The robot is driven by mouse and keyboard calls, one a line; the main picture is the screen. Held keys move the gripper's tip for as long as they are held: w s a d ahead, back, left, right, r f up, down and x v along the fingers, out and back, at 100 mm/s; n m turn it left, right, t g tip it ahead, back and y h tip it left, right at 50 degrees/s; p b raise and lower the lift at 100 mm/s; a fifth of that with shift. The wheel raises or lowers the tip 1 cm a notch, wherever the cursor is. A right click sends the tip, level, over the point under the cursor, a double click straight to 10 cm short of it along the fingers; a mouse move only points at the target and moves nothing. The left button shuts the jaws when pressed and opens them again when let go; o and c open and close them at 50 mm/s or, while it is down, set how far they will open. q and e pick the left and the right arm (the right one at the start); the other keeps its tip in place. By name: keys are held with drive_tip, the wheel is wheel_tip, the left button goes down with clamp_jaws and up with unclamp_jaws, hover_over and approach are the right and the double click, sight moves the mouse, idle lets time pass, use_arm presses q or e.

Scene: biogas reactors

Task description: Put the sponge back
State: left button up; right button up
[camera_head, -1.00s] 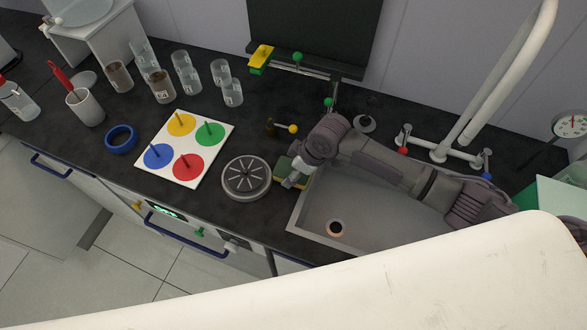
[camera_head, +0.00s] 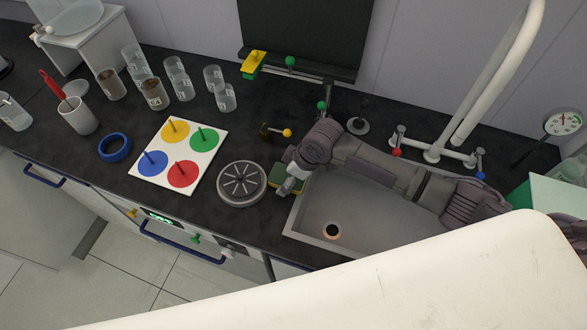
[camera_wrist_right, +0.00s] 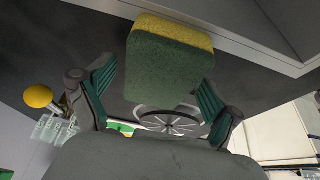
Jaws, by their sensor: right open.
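A sponge (camera_head: 276,180), green with a yellow layer, is at the sink's left edge, beside the round grey disc. It fills the upper middle of the right wrist view (camera_wrist_right: 168,65). My right gripper (camera_head: 287,184) reaches over the sink to the sponge and partly covers it in the head view. In the right wrist view its two fingers (camera_wrist_right: 160,95) are spread, one on each side of the sponge. I cannot tell whether they touch it. My left gripper is not in view.
The sink basin (camera_head: 365,222) lies under my right arm, with a tall white faucet (camera_head: 500,75) behind. The round grey disc (camera_head: 242,184) and the colored-circle board (camera_head: 178,155) stand left. A yellow-and-green block (camera_head: 253,64) is at the blackboard ledge. Several beakers (camera_head: 178,80) stand farther back.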

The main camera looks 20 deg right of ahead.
drive_tip(key=b+v, duration=0.1)
drive_tip(key=v, duration=1.1)
drive_tip(key=shift+a+f, duration=0.1)
